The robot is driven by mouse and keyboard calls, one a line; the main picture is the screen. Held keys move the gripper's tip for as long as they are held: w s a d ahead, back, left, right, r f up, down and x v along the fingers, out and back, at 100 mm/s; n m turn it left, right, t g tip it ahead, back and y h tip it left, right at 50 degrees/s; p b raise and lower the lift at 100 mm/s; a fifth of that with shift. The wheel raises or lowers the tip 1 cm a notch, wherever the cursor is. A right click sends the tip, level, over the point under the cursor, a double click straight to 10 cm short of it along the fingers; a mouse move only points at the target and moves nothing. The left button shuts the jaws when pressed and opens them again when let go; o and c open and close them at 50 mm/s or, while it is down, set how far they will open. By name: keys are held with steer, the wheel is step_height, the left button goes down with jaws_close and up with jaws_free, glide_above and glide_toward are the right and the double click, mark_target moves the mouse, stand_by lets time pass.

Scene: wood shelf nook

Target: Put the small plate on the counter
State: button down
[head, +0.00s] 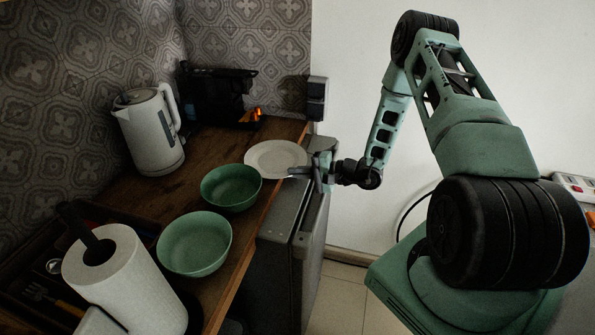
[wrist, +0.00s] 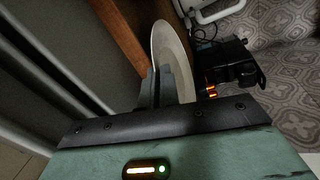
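The small plate (head: 274,156) is white and round, and shows at the far right end of the wooden counter (head: 150,192). Its right side reaches past the counter's edge. My gripper (head: 296,173) is at the plate's near right rim, with its fingers close together. In the wrist view the plate (wrist: 168,45) is seen steeply from the side, and its rim runs in between the fingers (wrist: 166,88). The gripper looks shut on the rim. I cannot tell whether the plate's underside touches the counter.
Two green bowls (head: 231,186) (head: 195,243) stand in front of the plate. A white kettle (head: 150,130) and a black appliance (head: 220,97) stand behind. A paper towel roll (head: 120,280) and a cutlery tray are at the near left. A grey cabinet (head: 285,240) stands below the gripper.

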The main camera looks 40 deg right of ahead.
steer(key=c, duration=2.1)
jaws_free()
steer(key=shift+f, duration=0.15)
steer(key=o, duration=0.5)
steer(key=shift+c, duration=0.2)
